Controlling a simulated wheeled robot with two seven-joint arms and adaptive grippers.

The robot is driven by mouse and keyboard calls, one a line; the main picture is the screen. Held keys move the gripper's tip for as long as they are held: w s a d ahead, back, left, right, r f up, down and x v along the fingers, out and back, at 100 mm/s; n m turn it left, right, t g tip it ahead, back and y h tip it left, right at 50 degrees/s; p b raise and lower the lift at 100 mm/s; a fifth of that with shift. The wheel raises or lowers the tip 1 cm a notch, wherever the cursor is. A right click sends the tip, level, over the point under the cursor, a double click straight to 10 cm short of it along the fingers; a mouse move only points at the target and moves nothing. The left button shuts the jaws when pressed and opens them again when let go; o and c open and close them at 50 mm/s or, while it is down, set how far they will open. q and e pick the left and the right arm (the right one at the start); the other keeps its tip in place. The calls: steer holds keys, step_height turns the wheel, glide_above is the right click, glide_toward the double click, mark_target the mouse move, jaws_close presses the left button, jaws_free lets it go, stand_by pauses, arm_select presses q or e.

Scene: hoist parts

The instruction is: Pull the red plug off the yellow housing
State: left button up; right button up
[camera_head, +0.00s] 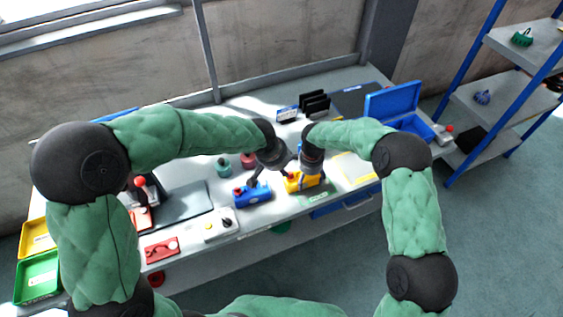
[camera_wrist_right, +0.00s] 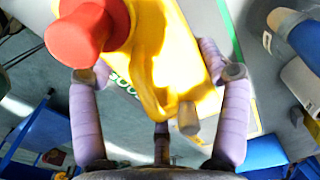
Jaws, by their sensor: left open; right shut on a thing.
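The yellow housing (camera_head: 300,183) stands near the front of the bench, in the middle of the head view. In the right wrist view the yellow housing (camera_wrist_right: 172,55) lies between the purple-padded fingers of my right gripper (camera_wrist_right: 160,85), which is shut on it. The right gripper (camera_head: 312,168) comes down from above and right. The red plug (camera_wrist_right: 82,36) is at the housing's left end in the wrist view, seated against it. In the head view the plug is small and hard to make out. My left gripper (camera_head: 271,181) is open and empty, just left of the housing.
A blue housing (camera_head: 252,195) with a red part stands left of the yellow one, close to the left gripper. A white box (camera_head: 219,226) and red plate (camera_head: 161,249) lie further left. An open blue case (camera_head: 392,99) is at the back right.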

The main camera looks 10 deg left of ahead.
mark_target(290, 172)
arm_select(q)
steer(key=x, duration=1.1)
steer(key=shift+w+a+f, duration=0.1)
steer(key=shift+w+f, duration=0.1)
steer(key=shift+w, duration=0.15)
jaws_close()
steer(key=c, duration=0.6)
jaws_free()
steer(key=shift+w+r, duration=0.1)
jaws_close()
